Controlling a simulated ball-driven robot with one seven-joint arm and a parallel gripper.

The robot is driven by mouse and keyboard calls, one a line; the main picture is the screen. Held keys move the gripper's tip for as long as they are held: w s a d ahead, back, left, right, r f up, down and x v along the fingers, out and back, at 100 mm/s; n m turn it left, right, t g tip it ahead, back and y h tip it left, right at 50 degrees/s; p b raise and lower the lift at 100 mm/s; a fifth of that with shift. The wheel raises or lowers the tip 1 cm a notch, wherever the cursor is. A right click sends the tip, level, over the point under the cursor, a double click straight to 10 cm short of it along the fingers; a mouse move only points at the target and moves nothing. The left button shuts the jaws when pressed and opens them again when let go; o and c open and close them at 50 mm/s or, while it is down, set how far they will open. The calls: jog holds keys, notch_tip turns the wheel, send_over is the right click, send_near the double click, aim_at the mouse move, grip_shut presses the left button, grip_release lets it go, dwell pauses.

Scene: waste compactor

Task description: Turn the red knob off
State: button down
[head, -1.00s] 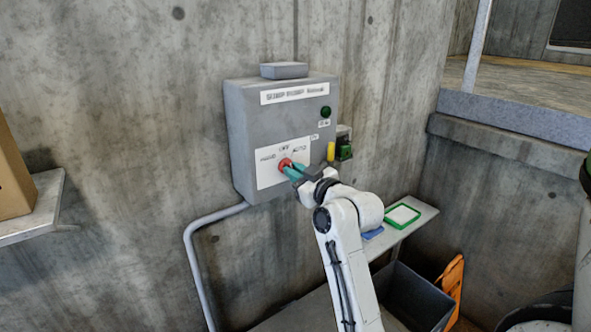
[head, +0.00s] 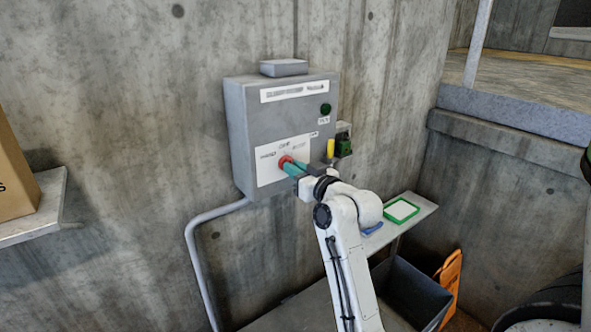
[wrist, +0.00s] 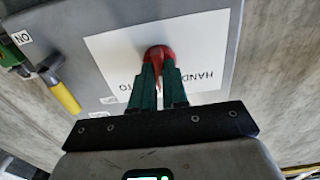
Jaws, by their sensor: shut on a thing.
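The red knob (head: 285,161) sits on a white label plate (head: 268,173) on the front of the grey control box (head: 244,140). The label has a HAND marking on the left; the other words are blurred in the head view. My gripper (head: 292,165) has teal-green fingers that reach the knob from the lower right. In the wrist view, the fingers are shut on the red knob (wrist: 159,54), one on each side, and hide part of it. The knob's pointing direction is hard to tell.
A shelf with a green-framed tray (head: 401,211) lies to the lower right. A cardboard box (head: 14,178) stands on a ledge at left.

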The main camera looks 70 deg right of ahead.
jog(key=c, duration=1.1)
grip_release()
jog(key=shift+c, duration=0.2)
jog(key=shift+s, duration=0.1)
jog(key=b+v, duration=0.2)
jog(key=v, duration=0.8)
jog(key=shift+s+a, duration=0.2)
jog(key=shift+s, duration=0.1)
jog(key=w+a+f+n+g+y, duration=0.1)
jog(key=w+a+f+g+y, duration=0.25)
jog(key=a+f, duration=0.55)
jog(key=w+a+f+n+g+y, duration=0.2)
jog(key=a+f+y, duration=0.3)
jog(key=f, duration=0.6)
jog(key=s+a+f+n+g, duration=0.3)
jog(key=s+a+f+g, duration=0.5)
jog(key=s+a+f, duration=0.5)
jog(key=shift+a+f+g+y, duration=0.4)
jog(key=shift+a+f, duration=0.25)
jog(key=shift+a, duration=0.6)
